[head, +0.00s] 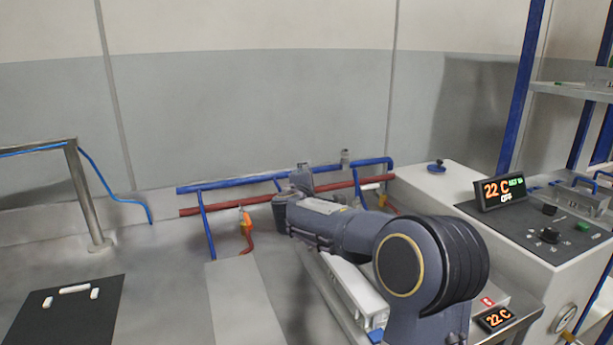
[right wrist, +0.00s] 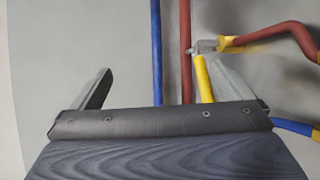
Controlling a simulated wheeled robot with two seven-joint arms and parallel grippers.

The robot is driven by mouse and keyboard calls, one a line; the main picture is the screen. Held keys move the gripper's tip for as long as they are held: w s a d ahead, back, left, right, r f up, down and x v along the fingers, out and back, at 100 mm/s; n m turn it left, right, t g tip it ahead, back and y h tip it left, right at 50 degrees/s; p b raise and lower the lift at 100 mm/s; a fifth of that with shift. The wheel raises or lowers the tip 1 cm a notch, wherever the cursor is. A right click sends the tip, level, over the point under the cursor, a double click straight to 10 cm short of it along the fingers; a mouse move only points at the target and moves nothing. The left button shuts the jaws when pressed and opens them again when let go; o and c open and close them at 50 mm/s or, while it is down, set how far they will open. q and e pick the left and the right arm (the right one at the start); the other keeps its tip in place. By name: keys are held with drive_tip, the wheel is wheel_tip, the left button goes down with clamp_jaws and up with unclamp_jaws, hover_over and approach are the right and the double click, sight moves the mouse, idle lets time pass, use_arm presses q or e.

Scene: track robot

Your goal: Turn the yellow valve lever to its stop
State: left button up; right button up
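The yellow valve lever (right wrist: 204,80) shows in the right wrist view, hanging down from a grey metal valve body (right wrist: 206,46) on the pipework. My right gripper (right wrist: 161,72) is open, with its two grey fingers spread wide. The lever is close beside the inner side of the right-hand finger, within the gap between the fingers; I cannot tell whether they touch. The lever's lower end is hidden behind the gripper body. In the head view, my right gripper (head: 300,178) is at the pipes by the wall and my arm hides the lever. My left gripper is not in view.
Blue (head: 235,184) and red (head: 228,207) pipes run along the wall. An orange-handled fitting (head: 246,220) hangs left of my right arm. A white machine with a 22 C display (head: 499,191) stands at right. A black mat (head: 68,312) and metal post (head: 87,200) are at left.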

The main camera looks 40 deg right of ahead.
drive_tip(key=shift+t, duration=0.4)
drive_tip(key=a+r, duration=0.1)
drive_tip(key=s+a+r, duration=0.1)
drive_tip(key=r, duration=0.1)
drive_tip(key=s+a+r, duration=0.1)
drive_tip(key=r, duration=0.1)
drive_tip(key=shift+a+r, duration=0.15)
drive_tip(key=c, duration=1)
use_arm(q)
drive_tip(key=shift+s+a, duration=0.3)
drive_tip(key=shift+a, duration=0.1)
use_arm(e)
drive_tip(key=v, duration=0.4)
drive_tip(key=r+v, duration=0.1)
drive_tip(key=v, duration=0.1)
drive_tip(key=shift+s+d, duration=0.25)
drive_tip(key=shift+d, duration=0.1)
drive_tip(key=shift+c, duration=0.2)
drive_tip(key=shift+c, duration=0.3)
